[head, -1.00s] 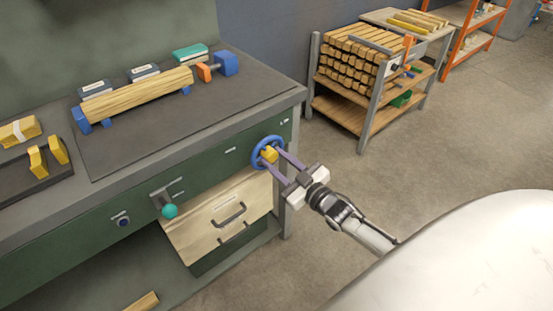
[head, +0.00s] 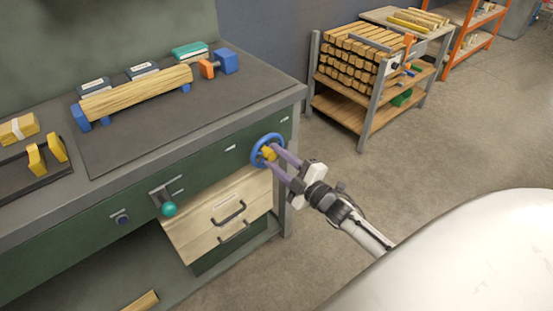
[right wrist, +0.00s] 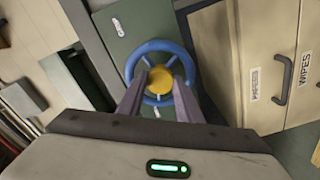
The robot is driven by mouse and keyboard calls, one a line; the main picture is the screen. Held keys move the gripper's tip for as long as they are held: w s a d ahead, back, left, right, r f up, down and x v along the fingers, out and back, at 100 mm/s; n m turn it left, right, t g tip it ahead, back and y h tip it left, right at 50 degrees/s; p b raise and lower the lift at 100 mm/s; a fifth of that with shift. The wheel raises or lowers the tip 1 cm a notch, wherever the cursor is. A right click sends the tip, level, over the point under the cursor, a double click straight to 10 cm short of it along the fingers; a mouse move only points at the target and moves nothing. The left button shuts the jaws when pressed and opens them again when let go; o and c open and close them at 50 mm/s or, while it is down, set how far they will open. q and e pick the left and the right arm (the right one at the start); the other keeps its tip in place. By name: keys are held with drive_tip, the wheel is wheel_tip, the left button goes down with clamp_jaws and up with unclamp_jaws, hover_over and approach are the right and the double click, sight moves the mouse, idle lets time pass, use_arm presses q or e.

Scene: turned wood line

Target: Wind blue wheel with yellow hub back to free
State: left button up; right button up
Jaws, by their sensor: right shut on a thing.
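The blue wheel (head: 257,159) is mounted on the green front panel of the bench, near its right corner, with its yellow hub (head: 269,152) at the centre. In the right wrist view the blue rim (right wrist: 160,45) and spokes show around the yellow hub (right wrist: 159,79). My right gripper (head: 274,157) is shut on the yellow hub, one purple finger on each side of it. Its fingers also show in the right wrist view (right wrist: 158,92). White marks sit on the panel by the wheel. My left gripper is not in view.
A lever with a teal knob (head: 169,209) and a dark knob (head: 122,218) stick out of the same panel. Wooden drawers (head: 222,215) with dark handles are below the wheel. A wood blank (head: 137,93) lies on the bench top. Open floor lies right of the bench.

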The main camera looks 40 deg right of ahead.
drive_tip(key=shift+n, duration=0.4)
drive_tip(key=o, duration=0.8)
drive_tip(key=shift+c, duration=0.2)
drive_tip(key=s, duration=1)
drive_tip(key=shift+s+d, duration=0.2)
drive_tip(key=shift+d, duration=0.15)
drive_tip(key=s+a+f+m+g, duration=0.4)
drive_tip(key=s+a+f+m, duration=0.2)
drive_tip(key=a, duration=0.4)
drive_tip(key=s+a+f+m+g+y, duration=0.1)
drive_tip(key=s+a+f+m+g, duration=0.4)
drive_tip(key=s+a, duration=0.5)
wheel_tip(320, 180, down, 3)
drive_tip(key=shift+s+r+m, duration=0.1)
drive_tip(key=shift+s+m, duration=0.35)
drive_tip(key=shift+m, duration=0.05)
